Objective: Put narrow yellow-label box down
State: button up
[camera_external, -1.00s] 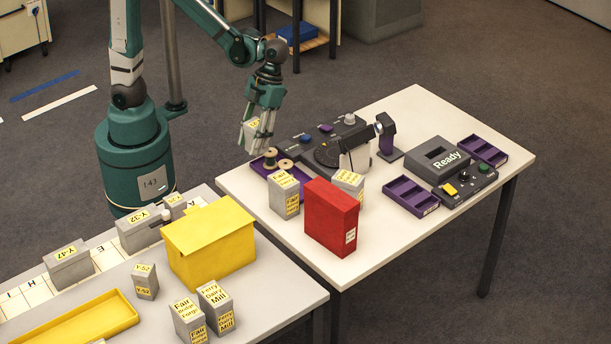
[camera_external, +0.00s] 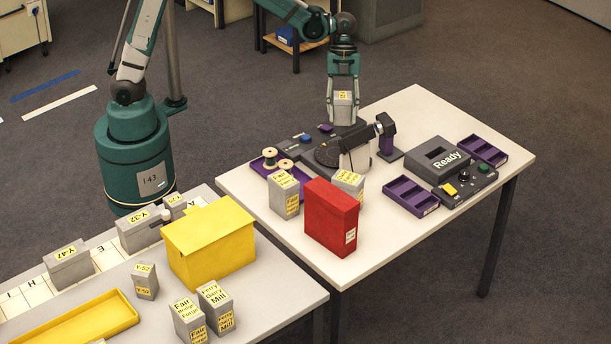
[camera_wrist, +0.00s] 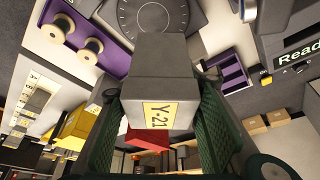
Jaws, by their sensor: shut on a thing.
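My gripper (camera_external: 343,112) is shut on a narrow grey box (camera_external: 343,98) with a yellow label. In the wrist view the box (camera_wrist: 160,80) sits between the green fingers, and its label reads Y-21. In the external view the box is in the air over the back of the dark device with a round dial (camera_external: 328,154). In the wrist view that dial (camera_wrist: 148,18) shows beyond the box. The box's underside is hidden.
A red box (camera_external: 332,218) and grey yellow-label boxes (camera_external: 284,194) stand at the table's near side. A purple tray with spools (camera_external: 270,165) lies left of the device. Purple trays (camera_external: 410,196) and a "Ready" unit (camera_external: 440,160) are at right. Bare tabletop (camera_external: 415,112) shows behind.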

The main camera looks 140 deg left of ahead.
jog(key=s+a+f+n+y+p, duration=0.1)
jog(key=s+a+n, duration=0.2)
jog(key=a, duration=0.8)
jog(key=s+a+n+t+y, duration=0.1)
jog(key=s+a+n, duration=0.1)
jog(key=a, duration=0.9)
jog(key=s+a+f+n+y+p, duration=0.1)
jog(key=s+a+n, duration=0.2)
jog(key=a, duration=0.8)
jog(key=shift+d+f, duration=0.1)
jog(key=shift+f, duration=2.35)
jog(key=shift+f, duration=0.15)
jog(key=shift+f+b, duration=0.65)
jog(key=shift+f, duration=2.3)
jog(key=shift+f+b, duration=0.3)
jog(key=shift+f, duration=1.6)
jog(key=shift+f, duration=0.2)
